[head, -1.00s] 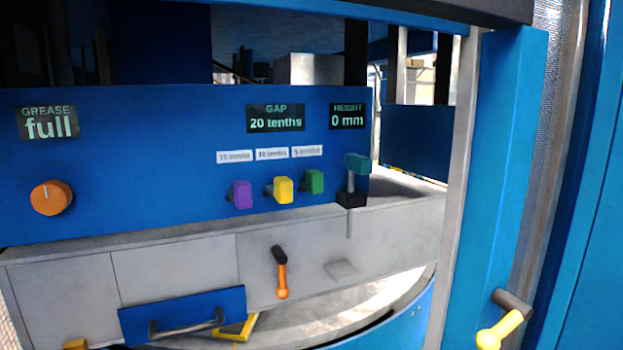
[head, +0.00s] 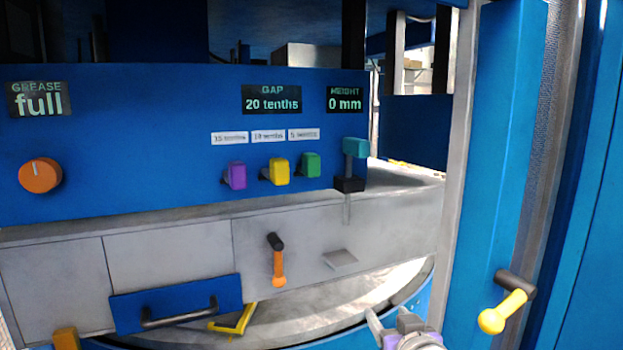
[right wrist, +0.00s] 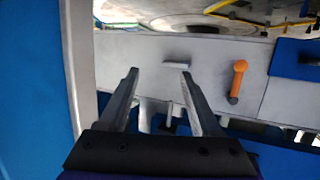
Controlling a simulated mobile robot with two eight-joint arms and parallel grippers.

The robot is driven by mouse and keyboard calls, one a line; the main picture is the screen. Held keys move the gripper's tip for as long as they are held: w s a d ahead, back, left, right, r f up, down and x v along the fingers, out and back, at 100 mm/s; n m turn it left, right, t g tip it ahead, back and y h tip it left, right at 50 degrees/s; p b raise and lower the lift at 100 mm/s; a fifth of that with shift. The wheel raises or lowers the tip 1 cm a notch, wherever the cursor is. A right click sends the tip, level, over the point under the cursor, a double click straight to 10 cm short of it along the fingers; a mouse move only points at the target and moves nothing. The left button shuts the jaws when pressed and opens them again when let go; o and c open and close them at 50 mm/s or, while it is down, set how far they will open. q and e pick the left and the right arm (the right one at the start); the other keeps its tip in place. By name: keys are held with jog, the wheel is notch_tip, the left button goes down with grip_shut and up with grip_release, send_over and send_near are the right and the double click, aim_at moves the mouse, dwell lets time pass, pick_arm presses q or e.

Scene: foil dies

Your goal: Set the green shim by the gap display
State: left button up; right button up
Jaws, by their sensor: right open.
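The green shim (head: 310,165) sticks out from the blue panel (head: 130,130) in the head view, right of the yellow shim (head: 279,171) and the purple shim (head: 236,175). Small labels (head: 268,136) are above the three; the one over green reads 5 tenths. The gap display (head: 271,99) above them reads 20 tenths. My right gripper (head: 392,322) is low at the bottom edge, below and right of the shims and apart from them. In the right wrist view its jaws (right wrist: 160,74) are open with nothing between them. My left gripper is not in view.
A teal-topped lever (head: 354,147) stands right of the green shim. The height display (head: 345,99) reads 0 mm; grease (head: 39,99) reads full. An orange handle (head: 278,268) and a small grey ledge (head: 341,259) are on the grey front. A blue post (head: 505,150) stands at right.

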jog(key=w+a+r+n+t+y+b, duration=0.1)
jog(key=w+a+r+t+y+b, duration=0.25)
jog(key=r, duration=0.65)
jog(key=n+t+y, duration=0.3)
jog(key=y, duration=0.2)
send_near(315, 161)
jog(key=w+r, duration=0.1)
pick_arm(q)
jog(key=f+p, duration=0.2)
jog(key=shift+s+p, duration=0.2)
jog(key=shift+p, duration=0.2)
pick_arm(e)
jog(key=shift+g+h, duration=0.25)
jog(key=shift+h, duration=0.2)
jog(key=x, duration=1)
jog(key=shift+w+a+r, duration=0.1)
jog(key=shift+w+a, duration=0.05)
jog(key=shift+a, duration=0.25)
grip_shut()
